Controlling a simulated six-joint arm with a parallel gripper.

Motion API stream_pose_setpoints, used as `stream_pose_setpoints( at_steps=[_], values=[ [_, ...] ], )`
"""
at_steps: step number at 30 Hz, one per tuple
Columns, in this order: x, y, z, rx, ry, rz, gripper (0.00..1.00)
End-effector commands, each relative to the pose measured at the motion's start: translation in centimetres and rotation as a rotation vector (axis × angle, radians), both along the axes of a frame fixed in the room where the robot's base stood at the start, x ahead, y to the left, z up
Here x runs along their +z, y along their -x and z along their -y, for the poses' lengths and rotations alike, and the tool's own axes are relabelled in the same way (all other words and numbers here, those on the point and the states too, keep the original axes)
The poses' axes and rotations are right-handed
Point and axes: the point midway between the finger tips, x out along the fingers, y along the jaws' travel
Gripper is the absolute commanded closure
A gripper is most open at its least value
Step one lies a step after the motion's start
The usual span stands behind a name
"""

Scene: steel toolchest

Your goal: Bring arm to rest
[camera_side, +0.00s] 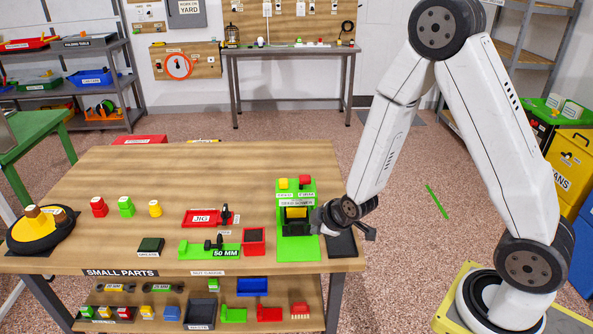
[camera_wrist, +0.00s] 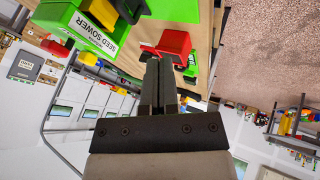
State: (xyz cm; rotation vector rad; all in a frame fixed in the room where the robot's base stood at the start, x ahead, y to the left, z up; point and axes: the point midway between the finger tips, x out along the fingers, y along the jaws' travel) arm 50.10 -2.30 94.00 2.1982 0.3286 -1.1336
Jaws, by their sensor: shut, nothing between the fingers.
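My white arm reaches down from the upper right in the side view. My gripper (camera_side: 371,234) is at the right end of the wooden workbench (camera_side: 180,165), just right of the green seed sower (camera_side: 308,250) and above a dark pad (camera_side: 342,245). It points outward to the right. In the wrist view my gripper (camera_wrist: 161,68) has its two dark fingers together, with nothing held between them. The seed sower also shows tilted in the wrist view (camera_wrist: 75,18), with its label readable. Whether my wrist touches the seed sower I cannot tell.
A red bin (camera_side: 253,241), a green 50 MM fixture (camera_side: 196,249) and a red jig tray (camera_side: 200,218) lie left of the seed sower. Colored pieces and a round turntable (camera_side: 35,238) stand further left.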

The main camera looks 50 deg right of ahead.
Motion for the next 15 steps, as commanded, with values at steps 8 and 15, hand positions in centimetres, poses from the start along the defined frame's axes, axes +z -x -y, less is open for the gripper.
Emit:
stream_pose_setpoints(
  at_steps=[8, 15],
  values=[
    [1.2, 0.7, -0.4, -0.051, -0.055, -0.034, 1.0],
    [4.0, 3.1, -1.3, -0.199, -0.181, -0.133, 1.0]
  ],
)
